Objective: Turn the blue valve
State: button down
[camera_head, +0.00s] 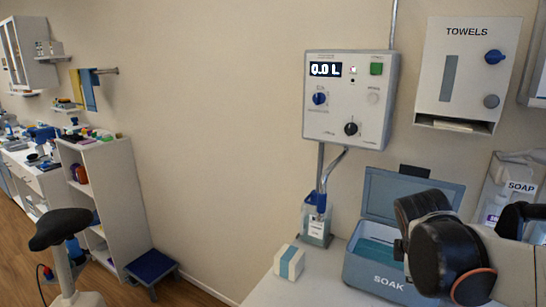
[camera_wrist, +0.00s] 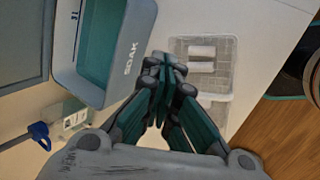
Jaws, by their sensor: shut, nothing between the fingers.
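A blue valve (camera_head: 317,198) sits on the pipe below the wall panel, above a small clear labelled bottle (camera_head: 316,228). A blue part, apparently the same valve (camera_wrist: 40,131), shows at the left of the wrist view, beside the bottle (camera_wrist: 75,118). My gripper (camera_wrist: 163,72) is shut and empty in the middle of the wrist view, over the counter beside the SOAK box and well apart from the valve. In the head view my arm covers the lower right, and the fingers are not seen there.
The open SOAK box (camera_head: 381,270) stands on the counter right of the bottle, its lid raised. A white and blue carton (camera_head: 289,262) stands in front. A clear bin (camera_wrist: 203,65) holds white rolls. The wall panel (camera_head: 350,100) reads 0.0 L and has a blue knob; the TOWELS dispenser (camera_head: 466,75) has one too.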

jog(key=s+a+m+t+y, duration=0.3)
jog(key=s+a+m+y, duration=0.1)
jog(key=s+a+m, duration=0.7)
jog(key=shift+a+m+b, duration=0.35)
jog(key=shift+a+m, duration=0.45)
